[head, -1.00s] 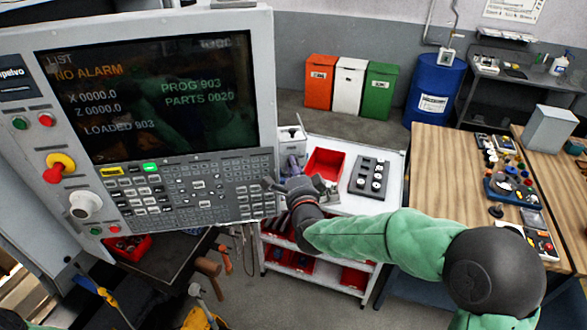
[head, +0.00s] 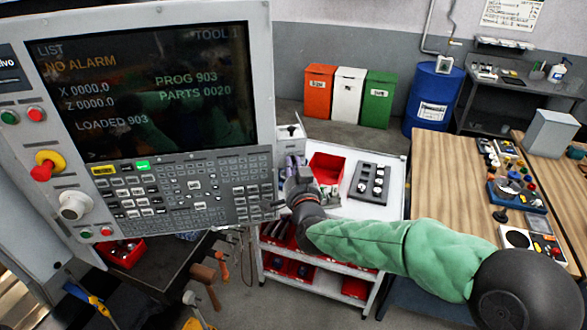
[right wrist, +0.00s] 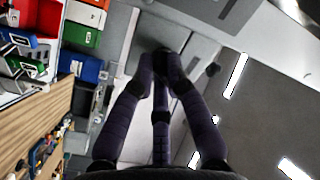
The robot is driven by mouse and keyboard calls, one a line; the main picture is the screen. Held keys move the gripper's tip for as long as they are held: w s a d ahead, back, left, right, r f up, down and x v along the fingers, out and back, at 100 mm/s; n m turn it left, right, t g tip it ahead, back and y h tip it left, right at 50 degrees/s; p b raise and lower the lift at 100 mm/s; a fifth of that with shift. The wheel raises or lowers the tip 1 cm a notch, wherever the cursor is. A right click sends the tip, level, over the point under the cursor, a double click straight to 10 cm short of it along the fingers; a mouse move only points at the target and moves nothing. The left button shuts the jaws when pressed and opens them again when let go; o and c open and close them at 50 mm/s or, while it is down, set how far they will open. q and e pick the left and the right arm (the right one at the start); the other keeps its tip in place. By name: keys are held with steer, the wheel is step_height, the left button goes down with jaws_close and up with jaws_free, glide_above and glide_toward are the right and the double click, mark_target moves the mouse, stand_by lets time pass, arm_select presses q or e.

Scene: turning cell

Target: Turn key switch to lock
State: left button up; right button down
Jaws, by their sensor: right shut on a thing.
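The control panel (head: 170,205) with its lit screen stands at the left in the head view. A small grey box (head: 291,131) with a dark piece on top sits at the panel's right edge. My right gripper (head: 292,162) is just below this box, its purple fingers pointing away from me. In the right wrist view the fingertips (right wrist: 160,68) come together at a grey housing, shut on a small dark part, seemingly the key switch. The fingers hide most of it, and I cannot read its position. My left gripper is not in view.
A white cart (head: 345,207) with a red bin (head: 327,168) and a dark tray (head: 370,184) stands behind my right forearm. A wooden bench (head: 445,170) is on the right. Bins and a blue drum (head: 433,97) stand against the far wall.

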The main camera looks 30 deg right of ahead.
steer(key=shift+n+p, duration=0.35)
steer(key=shift+n, duration=3.25)
steer(key=c, duration=1.2)
jaws_free()
steer(key=shift+c, duration=0.2)
steer(key=shift+r, duration=0.1)
steer(key=v, duration=1.2)
